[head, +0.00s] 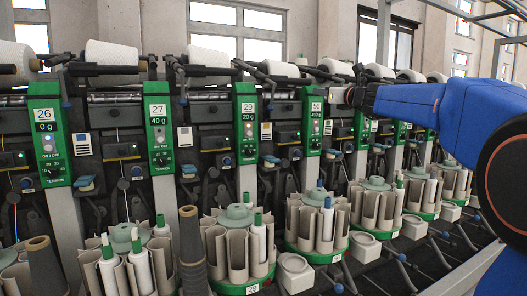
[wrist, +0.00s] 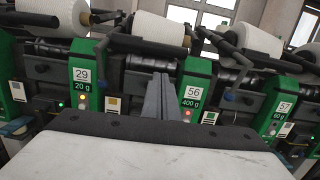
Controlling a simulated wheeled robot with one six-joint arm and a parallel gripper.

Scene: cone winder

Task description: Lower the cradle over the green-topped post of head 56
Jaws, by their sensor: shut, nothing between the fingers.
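The green-topped post of head 56 (head: 313,118) stands mid-right in the head view; its panel reads 56 and 400 g. It also shows in the wrist view (wrist: 192,100), right of centre. A black cradle bar (wrist: 150,46) runs below a white cone (wrist: 160,27) left of the post, raised near the post's top. Another dark arm (wrist: 215,40) rises right of the post; I cannot tell which belongs to head 56. My gripper (wrist: 158,98) is shut and empty, in front of the machine and left of the 56 label. In the head view my wrist hides part of this area.
Post 29 (wrist: 80,85) stands left of post 56 and post 57 (wrist: 275,115) right. White cones sit along the top row. Below, round green-based carriers (head: 318,257) with grey tubes jut out. A dark cone (head: 45,262) and a dark tube (head: 190,240) stand at front left.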

